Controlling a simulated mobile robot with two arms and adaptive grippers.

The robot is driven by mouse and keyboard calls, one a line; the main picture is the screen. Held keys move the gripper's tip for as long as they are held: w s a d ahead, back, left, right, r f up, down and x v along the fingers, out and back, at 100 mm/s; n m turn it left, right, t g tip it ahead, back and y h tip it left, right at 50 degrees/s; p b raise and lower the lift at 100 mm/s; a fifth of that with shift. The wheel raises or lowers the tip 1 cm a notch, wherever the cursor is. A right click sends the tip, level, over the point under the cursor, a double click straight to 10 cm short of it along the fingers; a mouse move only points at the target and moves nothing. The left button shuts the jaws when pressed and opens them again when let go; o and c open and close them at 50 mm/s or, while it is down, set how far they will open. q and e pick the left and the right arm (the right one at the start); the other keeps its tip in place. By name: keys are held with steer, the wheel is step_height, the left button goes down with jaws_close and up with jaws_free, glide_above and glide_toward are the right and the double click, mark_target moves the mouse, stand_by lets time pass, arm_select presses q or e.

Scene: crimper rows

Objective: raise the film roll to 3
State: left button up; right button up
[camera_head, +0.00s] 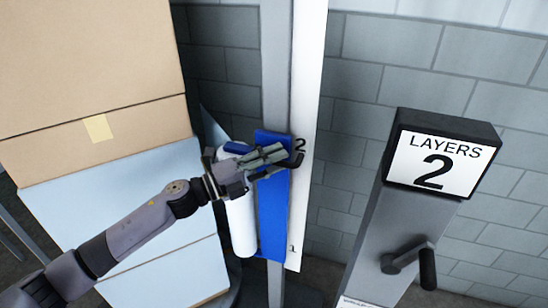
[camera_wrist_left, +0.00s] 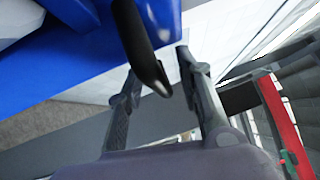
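The white film roll (camera_head: 242,225) stands upright beside a blue carriage (camera_head: 272,215) on a grey mast (camera_head: 276,60). The white scale strip (camera_head: 308,80) behind it shows a 1 low down and a 2 near the carriage's top; no 3 is visible. My left gripper (camera_head: 281,160) is at the carriage's upper part, by a black handle (camera_head: 297,161). In the left wrist view its fingers (camera_wrist_left: 160,68) are apart, with the black handle (camera_wrist_left: 142,45) reaching between them; contact is unclear. The blue carriage (camera_wrist_left: 60,60) fills that view's upper left. My right gripper is out of view.
A box stack stands at left, with a brown carton (camera_head: 80,60) above a pale wrapped part (camera_head: 130,215). At right is a post with a sign (camera_head: 436,165) reading LAYERS 2 and a black crank (camera_head: 427,268). A grey block wall (camera_head: 385,75) is behind.

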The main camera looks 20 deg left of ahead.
arm_select(q)
steer(key=shift+c, duration=0.2)
jaws_close()
stand_by(0.3)
stand_by(0.4)
